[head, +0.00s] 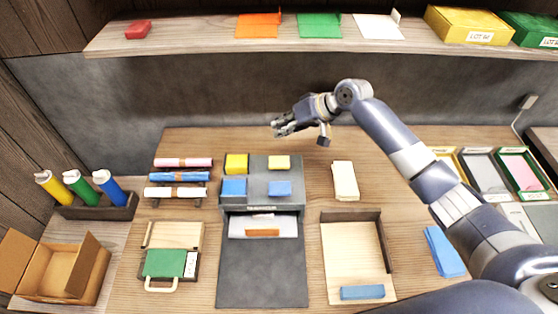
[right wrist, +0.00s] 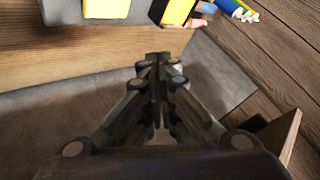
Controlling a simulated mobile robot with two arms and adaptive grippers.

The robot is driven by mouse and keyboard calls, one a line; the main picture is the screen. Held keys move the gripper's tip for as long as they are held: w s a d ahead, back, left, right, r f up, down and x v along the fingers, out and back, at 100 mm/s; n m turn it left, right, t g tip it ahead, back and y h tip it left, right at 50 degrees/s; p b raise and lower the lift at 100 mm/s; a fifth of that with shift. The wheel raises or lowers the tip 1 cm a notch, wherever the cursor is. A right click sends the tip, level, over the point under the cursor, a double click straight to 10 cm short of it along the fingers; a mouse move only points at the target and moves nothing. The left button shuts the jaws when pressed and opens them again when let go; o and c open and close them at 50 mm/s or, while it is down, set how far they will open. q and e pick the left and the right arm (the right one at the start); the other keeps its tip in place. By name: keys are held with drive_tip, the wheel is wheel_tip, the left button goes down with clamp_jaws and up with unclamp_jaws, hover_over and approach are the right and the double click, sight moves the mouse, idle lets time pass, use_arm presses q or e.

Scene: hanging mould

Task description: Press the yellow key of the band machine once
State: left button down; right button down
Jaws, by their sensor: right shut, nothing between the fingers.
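The grey band machine (head: 262,214) stands in the middle of the table. Two yellow blocks sit at its far end: a deeper yellow one with dark sides (head: 236,163) on the left and a paler, smaller one (head: 279,162) on the right. I cannot tell for certain which is the key. Both also show at the top of the right wrist view, the dark-sided one (right wrist: 170,10) right of the other (right wrist: 106,8). Two blue blocks (head: 234,187) (head: 280,188) lie nearer. My right gripper (head: 279,128) is shut and empty, beyond the machine and apart from it. My left gripper is out of view.
Rolled bands on a rack (head: 180,177) lie left of the machine. A cream block (head: 345,181) and a wooden tray (head: 385,243) are to its right. A shelf (head: 200,35) with coloured items runs along the back wall.

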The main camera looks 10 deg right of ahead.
drive_tip(key=b, duration=0.7)
hover_over(275, 157)
drive_tip(key=s+d, duration=0.1)
drive_tip(key=d, duration=0.1)
drive_tip(key=f, duration=0.8)
drive_tip(key=shift+s+a, duration=0.1)
drive_tip(key=shift+a, duration=0.1)
drive_tip(key=shift+f, duration=0.4)
drive_tip(key=shift+f, duration=0.2)
drive_tip(key=shift+f, duration=0.3)
drive_tip(key=shift+s+f+b, duration=0.1)
drive_tip(key=shift+f+b, duration=0.6)
drive_tip(key=shift+f, duration=0.2)
idle(0.6)
idle(0.3)
drive_tip(key=shift+r+p, duration=1.25)
drive_tip(key=shift+r, duration=0.1)
